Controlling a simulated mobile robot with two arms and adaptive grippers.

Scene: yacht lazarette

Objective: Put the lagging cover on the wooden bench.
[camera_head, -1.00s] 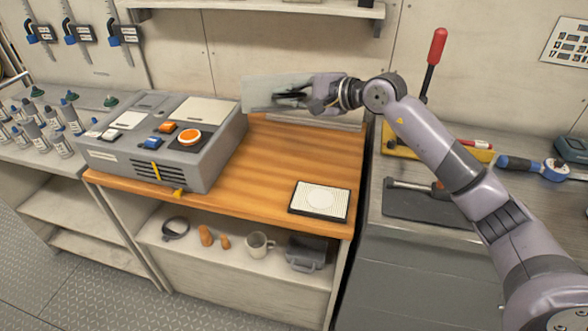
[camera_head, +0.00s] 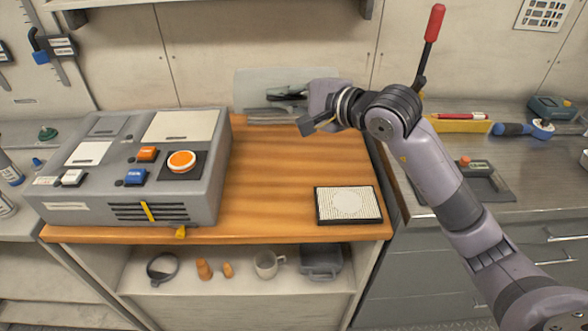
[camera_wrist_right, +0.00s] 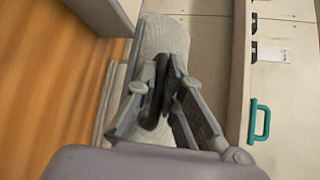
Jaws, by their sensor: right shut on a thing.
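A pale grey panel (camera_head: 258,84), which I take to be the lagging cover, stands on edge at the back of the wooden bench (camera_head: 265,200), in front of the wall. My right gripper (camera_head: 298,95) reaches in from the right and is shut on the panel's dark strap or handle. In the right wrist view, the gripper (camera_wrist_right: 160,105) is closed on this dark part, with the pale cover (camera_wrist_right: 165,35) beyond it. I cannot tell whether the cover's lower edge touches the bench. My left gripper is out of view.
A grey control box (camera_head: 200,190) fills the bench's left side. A black-framed pad with a white ribbed face (camera_head: 348,205) lies at the front right. The wood between is clear. A red-handled lever (camera_head: 433,25) rises behind my right arm.

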